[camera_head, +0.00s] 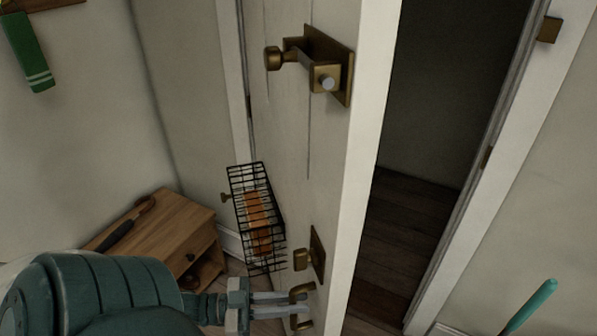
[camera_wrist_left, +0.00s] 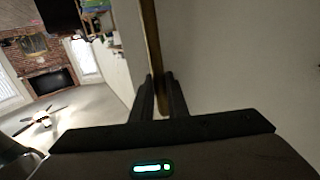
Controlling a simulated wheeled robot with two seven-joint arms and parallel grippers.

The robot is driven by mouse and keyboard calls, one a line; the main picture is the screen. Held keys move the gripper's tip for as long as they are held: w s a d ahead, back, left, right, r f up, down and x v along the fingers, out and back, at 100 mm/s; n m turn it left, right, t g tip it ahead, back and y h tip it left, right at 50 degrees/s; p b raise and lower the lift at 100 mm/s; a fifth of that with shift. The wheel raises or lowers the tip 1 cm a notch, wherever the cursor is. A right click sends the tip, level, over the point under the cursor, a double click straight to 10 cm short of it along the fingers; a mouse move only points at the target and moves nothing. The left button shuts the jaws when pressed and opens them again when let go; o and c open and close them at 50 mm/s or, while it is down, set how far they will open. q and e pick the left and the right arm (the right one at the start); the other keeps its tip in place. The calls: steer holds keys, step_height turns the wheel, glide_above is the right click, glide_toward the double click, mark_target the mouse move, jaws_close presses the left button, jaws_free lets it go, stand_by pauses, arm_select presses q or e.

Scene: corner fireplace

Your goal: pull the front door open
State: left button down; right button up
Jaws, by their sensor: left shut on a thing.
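The white front door (camera_head: 326,150) stands ajar in the head view, with a dark gap to the right of its edge. A brass handle (camera_head: 302,289) is low on its face. My left gripper (camera_head: 292,309) is at this handle, its pale fingers shut on it. In the left wrist view, the two dark fingers (camera_wrist_left: 159,95) close around a brass bar (camera_wrist_left: 151,40) beside a pale surface. The fingers hide part of the handle. My right gripper is not in view.
A brass latch (camera_head: 327,68) and a black wire basket (camera_head: 240,183) are on the door's face. A wooden cabinet (camera_head: 165,232) with a dark umbrella-like thing stands left. The door frame (camera_head: 500,165) is right of the gap. A teal rod (camera_head: 531,306) is at lower right.

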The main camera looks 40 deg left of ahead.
arm_select(q)
steer(key=c, duration=1.7)
jaws_free()
steer(key=shift+c, duration=0.2)
steer(key=shift+s, duration=0.1)
steer(key=v, duration=1.7)
steer(key=shift+p, duration=0.35)
steer(key=shift+a, duration=0.1)
